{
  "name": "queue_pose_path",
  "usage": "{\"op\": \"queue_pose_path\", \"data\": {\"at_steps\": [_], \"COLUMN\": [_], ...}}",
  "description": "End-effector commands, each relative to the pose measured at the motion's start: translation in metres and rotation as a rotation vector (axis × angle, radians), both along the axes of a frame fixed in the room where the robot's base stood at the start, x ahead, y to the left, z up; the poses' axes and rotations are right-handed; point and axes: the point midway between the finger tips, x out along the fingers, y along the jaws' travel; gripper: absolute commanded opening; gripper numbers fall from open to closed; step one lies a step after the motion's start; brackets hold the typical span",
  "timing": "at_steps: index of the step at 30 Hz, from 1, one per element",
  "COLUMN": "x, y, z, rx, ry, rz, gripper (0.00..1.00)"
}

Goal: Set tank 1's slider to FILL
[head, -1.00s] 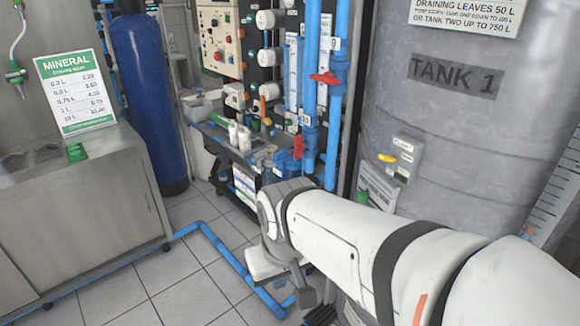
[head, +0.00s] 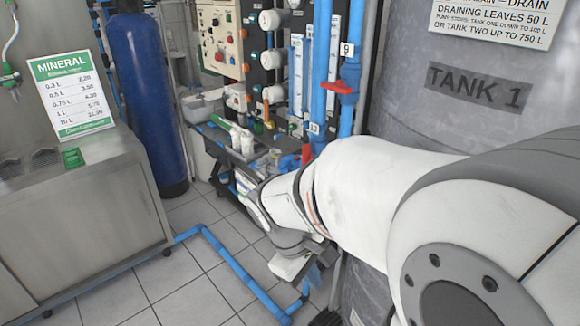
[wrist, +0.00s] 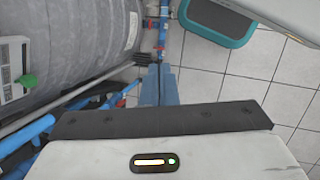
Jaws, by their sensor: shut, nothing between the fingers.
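Tank 1 (head: 410,105) is the large grey tank with a dark "TANK 1" label at the right of the head view. My arm covers its lower part, so the slider does not show there. In the wrist view the grey tank (wrist: 75,40) fills the left side. A pale panel with a dark window (wrist: 12,65) and a green knob (wrist: 28,80) show at the left edge; I cannot tell whether this is the slider. My gripper (wrist: 160,78) is shut and empty, its bluish fingers pointing up the picture, apart from the panel.
Blue pipes with a red valve handle (head: 337,87) stand left of the tank. Pipes (wrist: 100,92) also run by the tank in the wrist view. A teal-rimmed bin (wrist: 218,22) is on the tiled floor. Open floor lies left in the head view, crossed by a blue pipe (head: 235,268).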

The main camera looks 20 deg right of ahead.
Motion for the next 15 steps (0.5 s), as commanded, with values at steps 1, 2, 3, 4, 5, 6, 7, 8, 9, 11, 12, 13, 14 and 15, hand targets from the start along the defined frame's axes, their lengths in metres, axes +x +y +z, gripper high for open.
{"op": "queue_pose_path", "data": {"at_steps": [1, 2, 3, 4, 5, 6, 7, 8, 9, 11, 12, 13, 14, 15], "x": [-0.001, -0.002, -0.002, -0.002, -0.002, -0.001, 0.0, 0.002, 0.005, 0.011, 0.015, 0.019, 0.024, 0.03], "y": [-0.017, -0.028, -0.042, -0.052, -0.062, -0.075, -0.084, -0.094, -0.106, -0.123, -0.134, -0.142, -0.149, -0.159], "z": [-0.001, -0.002, -0.004, -0.004, -0.005, -0.005, -0.005, -0.005, -0.006, -0.006, -0.007, -0.008, -0.01, -0.012], "rx": [-0.053, -0.085, -0.123, -0.149, -0.173, -0.203, -0.223, -0.241, -0.263, -0.292, -0.307, -0.317, -0.326, -0.336], "ry": [0.118, 0.186, 0.274, 0.341, 0.412, 0.504, 0.574, 0.645, 0.739, 0.882, 0.976, 1.047, 1.119, 1.212], "rz": [0.081, 0.134, 0.204, 0.256, 0.309, 0.379, 0.432, 0.483, 0.555, 0.66, 0.73, 0.783, 0.836, 0.906], "gripper": [0.0, 0.0, 0.0, 0.0, 0.0, 0.0, 0.0, 0.0, 0.0, 0.0, 0.0, 0.0, 0.0, 0.0]}}
